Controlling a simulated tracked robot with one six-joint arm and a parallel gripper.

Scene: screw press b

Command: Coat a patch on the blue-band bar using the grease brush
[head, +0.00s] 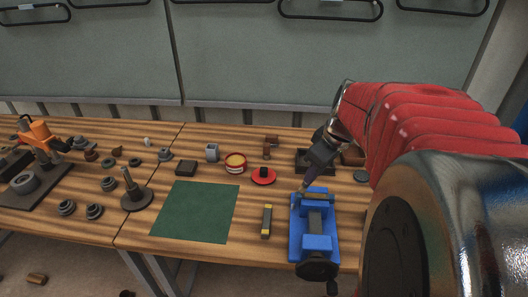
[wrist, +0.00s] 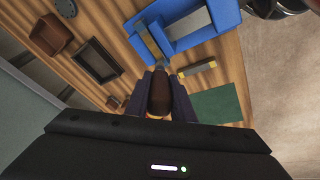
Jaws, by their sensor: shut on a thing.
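My gripper (head: 316,164) is shut on the grease brush, whose brown handle (wrist: 159,96) shows between the fingers in the wrist view. The brush points down, its tip close to the far end of the blue vise (head: 297,232). I cannot tell whether the bristles touch anything. A bar (head: 320,197) lies across the vise's far end; it also shows in the wrist view (wrist: 149,38) just beyond the brush tip. I cannot make out a blue band on it. Another bar, with yellow ends (head: 267,221), lies on the table left of the vise.
A green mat (head: 197,212) lies left of the yellow-ended bar. Behind stand a red tin with yellow contents (head: 235,163), a red disc with a dark knob (head: 263,177), and a dark tray (wrist: 97,60). Several dark metal parts crowd the left side.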

